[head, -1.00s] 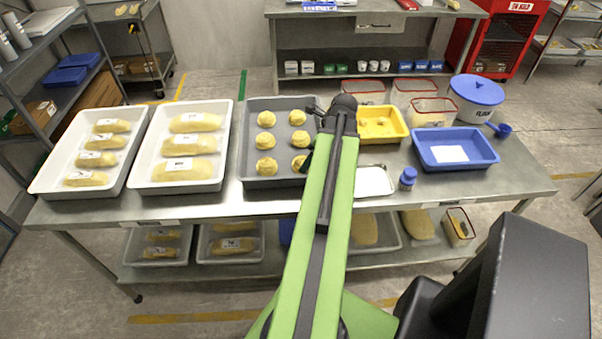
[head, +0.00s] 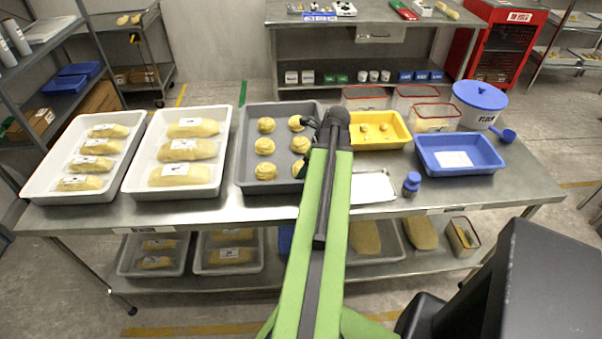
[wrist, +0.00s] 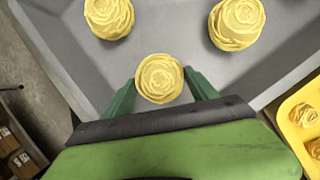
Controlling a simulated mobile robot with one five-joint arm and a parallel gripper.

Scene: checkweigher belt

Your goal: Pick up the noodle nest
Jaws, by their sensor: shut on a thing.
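Pale yellow noodle nests (head: 265,146) stand in two columns in a grey tray (head: 243,182) on the steel table. In the wrist view one noodle nest (wrist: 160,79) sits between the two green fingers of my gripper (wrist: 161,86), which is shut on it. In the head view this appears to be the front right nest (head: 298,169), partly hidden by my arm; the fingers are mostly hidden too. I cannot tell whether it touches the tray floor. Two other nests show beyond it in the wrist view, at top left (wrist: 108,16) and top right (wrist: 237,23).
A yellow tray (head: 392,143) holding small nests stands right of the grey tray. A metal tray (head: 372,199), a blue-capped jar (head: 411,184) and a blue tray (head: 470,168) are further right. Two white trays (head: 157,190) (head: 58,195) of packed loaves stand left.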

